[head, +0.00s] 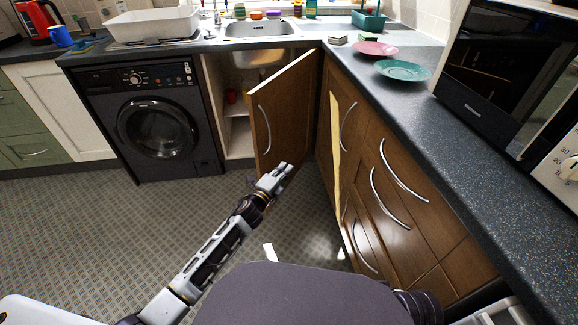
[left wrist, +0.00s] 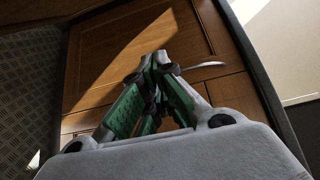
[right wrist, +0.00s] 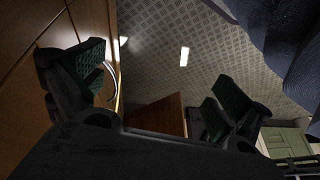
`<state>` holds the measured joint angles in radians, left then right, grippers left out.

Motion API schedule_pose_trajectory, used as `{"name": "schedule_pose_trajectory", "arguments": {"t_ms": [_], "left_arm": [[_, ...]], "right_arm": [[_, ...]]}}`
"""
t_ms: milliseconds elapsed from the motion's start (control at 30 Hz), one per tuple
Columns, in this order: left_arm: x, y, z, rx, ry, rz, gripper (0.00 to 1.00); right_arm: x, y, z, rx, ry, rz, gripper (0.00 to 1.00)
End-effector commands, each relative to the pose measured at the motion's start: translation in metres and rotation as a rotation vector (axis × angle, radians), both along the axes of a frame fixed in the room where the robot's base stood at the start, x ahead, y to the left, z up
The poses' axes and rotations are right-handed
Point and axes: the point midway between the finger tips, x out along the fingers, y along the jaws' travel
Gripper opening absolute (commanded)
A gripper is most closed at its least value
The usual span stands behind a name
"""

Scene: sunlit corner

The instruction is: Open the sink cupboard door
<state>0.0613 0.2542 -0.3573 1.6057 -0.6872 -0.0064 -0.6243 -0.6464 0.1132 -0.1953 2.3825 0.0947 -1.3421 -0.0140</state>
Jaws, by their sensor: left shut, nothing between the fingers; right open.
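The sink cupboard door (head: 288,108) is brown wood and stands swung well open, out from the cupboard under the sink. Its curved metal handle (head: 264,130) is on the face turned to the left. The white cupboard inside (head: 237,125) shows behind it. My left gripper (head: 280,174) is in front of the door's lower part, below the handle; I cannot tell whether it touches. In the left wrist view its green-padded fingers (left wrist: 157,75) are closed together with nothing between them, before brown wood. My right gripper (right wrist: 155,90) is open and empty in its wrist view.
A dark washing machine (head: 155,122) stands left of the open cupboard. Brown cabinets with several curved handles (head: 385,195) line the right side under a dark worktop (head: 440,125). The patterned floor (head: 110,225) is clear at left.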

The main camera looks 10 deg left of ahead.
Motion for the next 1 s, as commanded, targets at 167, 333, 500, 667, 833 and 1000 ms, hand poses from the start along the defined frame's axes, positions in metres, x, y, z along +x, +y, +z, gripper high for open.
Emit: {"name": "schedule_pose_trajectory", "arguments": {"t_ms": [167, 333, 500, 667, 833, 1000], "left_arm": [[-0.014, 0.009, 0.0, 0.0, 0.002, 0.0, 0.0], [-0.027, 0.017, 0.0, 0.0, 0.001, 0.0, 0.0], [-0.036, 0.023, 0.0, 0.0, 0.001, 0.0, 0.0], [-0.041, 0.026, 0.0, 0.0, 0.001, 0.0, 0.0], [-0.042, 0.027, 0.0, 0.0, 0.0, 0.0, 0.0], [-0.042, 0.027, 0.0, 0.0, 0.0, 0.0, 0.0]], "right_arm": [[-0.003, -0.002, 0.008, -0.009, 0.015, -0.001, 1.0], [-0.006, -0.005, 0.014, -0.021, 0.031, 0.0, 1.0], [-0.005, -0.007, 0.023, -0.031, 0.031, 0.001, 1.0], [-0.003, -0.008, 0.026, -0.039, 0.029, 0.002, 1.0], [-0.002, -0.009, 0.027, -0.043, 0.029, 0.004, 1.0], [-0.003, -0.01, 0.026, -0.045, 0.03, 0.006, 1.0]]}}
